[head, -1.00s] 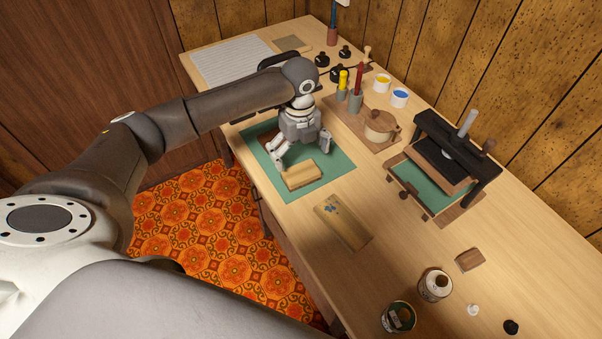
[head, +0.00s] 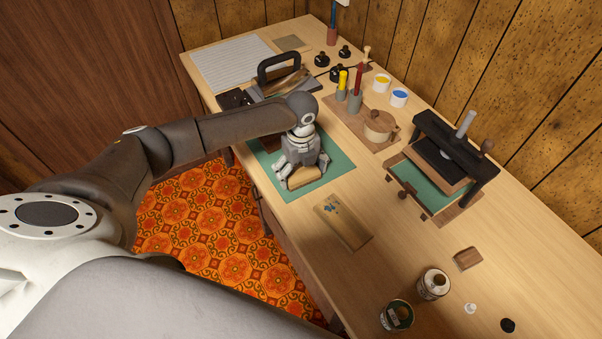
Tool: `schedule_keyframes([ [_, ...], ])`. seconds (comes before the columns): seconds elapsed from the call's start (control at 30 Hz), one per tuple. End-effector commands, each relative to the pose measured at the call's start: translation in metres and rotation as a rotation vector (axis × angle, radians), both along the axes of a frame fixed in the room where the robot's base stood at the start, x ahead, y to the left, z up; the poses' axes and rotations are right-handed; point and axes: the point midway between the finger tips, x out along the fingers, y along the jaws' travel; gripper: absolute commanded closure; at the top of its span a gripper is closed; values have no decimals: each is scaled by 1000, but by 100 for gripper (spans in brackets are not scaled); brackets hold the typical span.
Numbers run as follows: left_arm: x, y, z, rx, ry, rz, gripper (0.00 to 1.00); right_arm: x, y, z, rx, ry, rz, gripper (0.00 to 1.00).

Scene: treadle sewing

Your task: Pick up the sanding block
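A tan wooden block, which I take to be the sanding block (head: 303,178), lies on the green mat (head: 335,172) near the table's front edge. My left gripper (head: 303,174) is right over it, pointing down. Its fingers are spread around the block, one at each end. The gripper hides part of the block's top and far side. I cannot tell whether the fingers press on it. My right gripper is not in view.
A wooden board with a blue motif (head: 343,222) lies right of the mat. A black press (head: 450,160), a jar (head: 433,284), a tin (head: 397,316) and a small brown block (head: 468,258) stand farther right. Tool holders and a lidded pot (head: 379,126) stand behind.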

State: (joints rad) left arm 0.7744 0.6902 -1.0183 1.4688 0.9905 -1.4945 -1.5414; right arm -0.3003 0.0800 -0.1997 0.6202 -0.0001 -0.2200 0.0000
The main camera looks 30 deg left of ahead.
Motion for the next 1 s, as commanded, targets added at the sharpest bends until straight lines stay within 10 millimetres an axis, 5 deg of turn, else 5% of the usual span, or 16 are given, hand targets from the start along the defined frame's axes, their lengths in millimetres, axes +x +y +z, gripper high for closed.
schedule_keyframes([
  [0.2,0,0,1,0,0,0,40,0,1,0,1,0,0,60],
  [0.57,1,1,7,0,-1,2,40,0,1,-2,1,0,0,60],
  [0.77,2,0,32,-1,-4,-1,40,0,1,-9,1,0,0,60],
  [1.0,-32,9,72,1,-4,-1,40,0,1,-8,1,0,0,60],
])
